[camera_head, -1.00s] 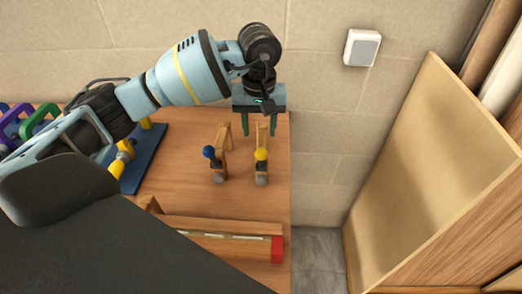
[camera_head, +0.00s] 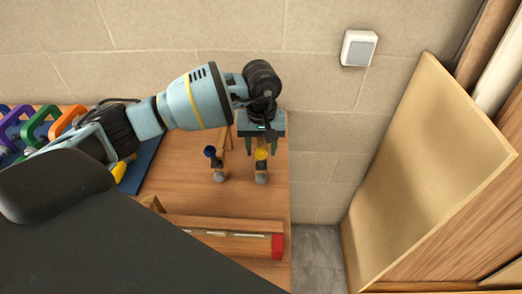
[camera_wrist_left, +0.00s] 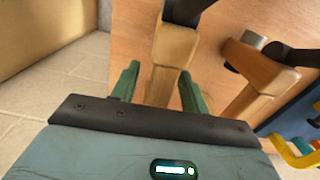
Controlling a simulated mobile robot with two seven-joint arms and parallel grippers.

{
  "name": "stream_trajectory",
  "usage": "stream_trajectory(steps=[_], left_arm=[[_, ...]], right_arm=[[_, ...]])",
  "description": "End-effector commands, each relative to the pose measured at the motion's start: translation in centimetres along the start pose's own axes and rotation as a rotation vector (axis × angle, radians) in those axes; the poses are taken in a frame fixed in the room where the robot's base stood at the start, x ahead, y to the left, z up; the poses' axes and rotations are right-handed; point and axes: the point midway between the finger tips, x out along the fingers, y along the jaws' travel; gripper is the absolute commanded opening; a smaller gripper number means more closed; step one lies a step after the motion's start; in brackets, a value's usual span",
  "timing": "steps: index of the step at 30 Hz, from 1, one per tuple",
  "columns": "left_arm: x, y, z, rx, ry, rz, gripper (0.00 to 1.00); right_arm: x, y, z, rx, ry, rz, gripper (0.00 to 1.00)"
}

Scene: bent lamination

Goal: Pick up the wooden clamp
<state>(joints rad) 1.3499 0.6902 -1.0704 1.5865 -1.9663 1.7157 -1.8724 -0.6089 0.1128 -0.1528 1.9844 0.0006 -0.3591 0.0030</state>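Two wooden clamps stand on the wooden table. In the left wrist view the green fingers (camera_wrist_left: 160,85) are open, one on each side of this clamp's wooden bar (camera_wrist_left: 175,48). Small gaps show between bar and fingers. The other clamp (camera_wrist_left: 262,78) is beside it, outside the fingers. My right gripper is not in view.
A long wooden piece with a red end (camera_head: 277,246) lies at the table's front. A blue rack with coloured clamps (camera_head: 42,122) is at the left. A wall stands behind; a large wooden panel (camera_head: 425,165) leans at the right, beyond a floor gap.

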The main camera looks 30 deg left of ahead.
Motion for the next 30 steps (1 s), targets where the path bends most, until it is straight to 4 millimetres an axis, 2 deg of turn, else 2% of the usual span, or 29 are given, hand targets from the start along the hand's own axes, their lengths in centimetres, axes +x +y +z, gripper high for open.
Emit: stream_trajectory(steps=[1, 10, 20, 25, 29, 30], left_arm=[[0.0, 0.0, 0.0, 0.000, 0.000, 0.000, 0.39], [-0.1, 0.0, 0.0, 0.000, 0.000, 0.000, 0.00], [-0.4, 0.1, -0.1, 0.000, 0.002, 0.002, 0.00], [-1.6, 0.0, -0.1, 0.001, 0.003, 0.002, 0.00], [-3.5, 0.1, -0.1, 0.001, 0.004, 0.002, 0.00], [-3.6, 0.5, 0.5, 0.006, -0.001, 0.001, 0.00]], right_arm=[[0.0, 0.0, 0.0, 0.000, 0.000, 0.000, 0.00], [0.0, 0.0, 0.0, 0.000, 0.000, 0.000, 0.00], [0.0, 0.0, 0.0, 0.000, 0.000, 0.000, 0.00], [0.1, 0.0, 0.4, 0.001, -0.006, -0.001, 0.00], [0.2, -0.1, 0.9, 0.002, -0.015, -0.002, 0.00], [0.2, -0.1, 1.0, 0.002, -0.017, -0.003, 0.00]])
